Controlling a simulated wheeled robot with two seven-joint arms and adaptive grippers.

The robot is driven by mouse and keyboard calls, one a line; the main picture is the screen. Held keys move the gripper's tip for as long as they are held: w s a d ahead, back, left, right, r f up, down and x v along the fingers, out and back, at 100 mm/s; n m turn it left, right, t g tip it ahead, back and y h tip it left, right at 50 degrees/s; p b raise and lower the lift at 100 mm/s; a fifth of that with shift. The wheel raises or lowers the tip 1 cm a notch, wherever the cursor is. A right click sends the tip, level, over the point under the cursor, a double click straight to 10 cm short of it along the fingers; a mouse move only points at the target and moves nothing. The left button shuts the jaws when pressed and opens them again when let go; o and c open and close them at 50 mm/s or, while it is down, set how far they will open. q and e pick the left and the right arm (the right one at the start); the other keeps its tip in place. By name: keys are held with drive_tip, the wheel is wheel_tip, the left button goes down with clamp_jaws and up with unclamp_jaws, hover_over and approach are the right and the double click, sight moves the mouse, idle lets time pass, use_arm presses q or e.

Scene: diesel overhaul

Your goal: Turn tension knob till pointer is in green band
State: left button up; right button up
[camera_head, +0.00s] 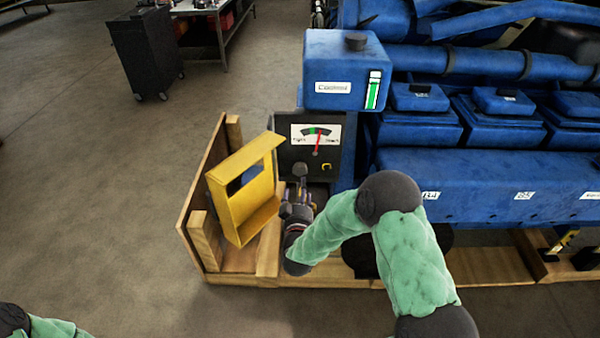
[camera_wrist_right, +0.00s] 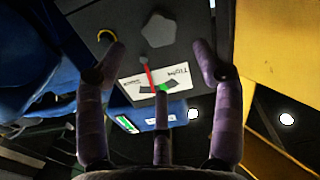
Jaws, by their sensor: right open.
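The tension gauge (camera_head: 316,133) has a white face marked Tight on the left, a green band and a red pointer (camera_head: 317,144). In the right wrist view the gauge (camera_wrist_right: 133,91) is upside down, and its pointer (camera_wrist_right: 149,75) appears just to the Slack side of the green patch (camera_wrist_right: 163,88). The dark tension knob (camera_head: 301,170) sits below the gauge on a dark panel; it shows as a dark, five-sided knob (camera_wrist_right: 160,29) in the wrist view. My right gripper (camera_head: 299,190) is open, its fingers (camera_wrist_right: 160,58) spread in front of the knob, apparently not touching it. My left gripper is out of view.
A yellow cover (camera_head: 243,190) stands close left of my right gripper. A wooden pallet frame (camera_head: 205,240) lies below. The blue engine (camera_head: 480,185) and a blue tank (camera_head: 340,70) with a green level gauge are right and above. A dark cart (camera_head: 147,50) stands far left.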

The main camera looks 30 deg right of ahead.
sight(300, 171)
drive_tip(key=x, duration=0.9)
drive_tip(key=shift+a+f, duration=0.1)
drive_tip(key=c, duration=1.1)
drive_tip(key=o, duration=1.1)
drive_tip(key=shift+s, duration=0.1)
drive_tip(key=v, duration=1.2)
